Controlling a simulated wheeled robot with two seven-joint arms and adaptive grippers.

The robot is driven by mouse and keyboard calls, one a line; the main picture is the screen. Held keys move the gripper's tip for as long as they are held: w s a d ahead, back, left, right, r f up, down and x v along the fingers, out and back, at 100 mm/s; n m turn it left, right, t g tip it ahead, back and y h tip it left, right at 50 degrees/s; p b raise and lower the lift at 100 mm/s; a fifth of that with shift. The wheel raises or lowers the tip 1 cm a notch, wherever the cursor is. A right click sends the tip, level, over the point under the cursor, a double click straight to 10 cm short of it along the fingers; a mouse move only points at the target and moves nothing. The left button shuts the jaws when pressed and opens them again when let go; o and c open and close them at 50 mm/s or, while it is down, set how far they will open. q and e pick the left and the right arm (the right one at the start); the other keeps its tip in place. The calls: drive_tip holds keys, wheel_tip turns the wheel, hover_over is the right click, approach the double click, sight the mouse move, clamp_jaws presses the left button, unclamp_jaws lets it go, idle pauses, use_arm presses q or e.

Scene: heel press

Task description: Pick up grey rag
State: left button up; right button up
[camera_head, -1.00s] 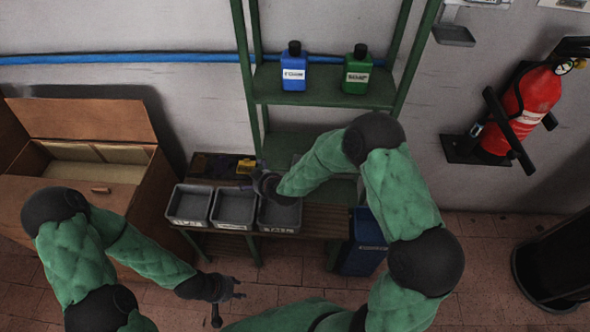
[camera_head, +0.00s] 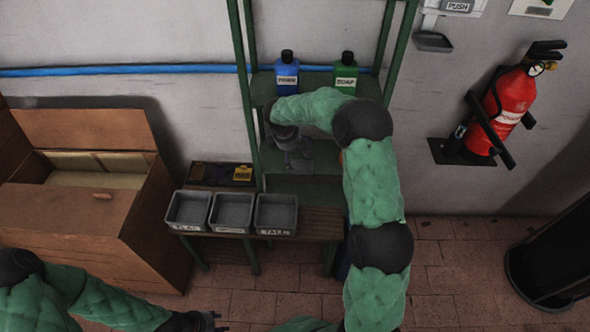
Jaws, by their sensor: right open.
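I cannot make out a grey rag; it may be hidden behind my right arm or gripper. My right gripper (camera_head: 297,162) is open and points down in front of the middle boards of the green shelf rack (camera_head: 330,157), below the bottles. I cannot tell whether it touches anything. My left gripper (camera_head: 212,321) is low at the bottom edge of the head view, partly cut off, with its jaws unclear.
A blue bottle (camera_head: 287,77) and a green bottle (camera_head: 345,77) stand on the upper shelf. Three grey trays, including the right one (camera_head: 276,230), sit on a low bench (camera_head: 318,222). An open wooden chest (camera_head: 75,215) stands left. A fire extinguisher (camera_head: 505,110) hangs right.

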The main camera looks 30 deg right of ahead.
drive_tip(key=b, duration=0.2)
hover_over(300, 163)
drive_tip(key=s+a, duration=0.1)
drive_tip(key=a, duration=0.1)
drive_tip(key=x, duration=0.3)
drive_tip(key=a+x, duration=0.1)
drive_tip(key=x, duration=0.1)
drive_tip(key=shift+s+f, duration=0.25)
drive_tip(key=shift+s, duration=0.05)
drive_tip(key=b+x, duration=0.1)
drive_tip(key=x, duration=0.1)
drive_tip(key=b+x, duration=0.1)
drive_tip(key=x, duration=0.2)
drive_tip(key=shift+w+b, duration=0.25)
drive_tip(key=shift+b, duration=0.1)
drive_tip(key=shift+r, duration=0.1)
drive_tip(key=shift+s, duration=0.1)
drive_tip(key=c, duration=0.9)
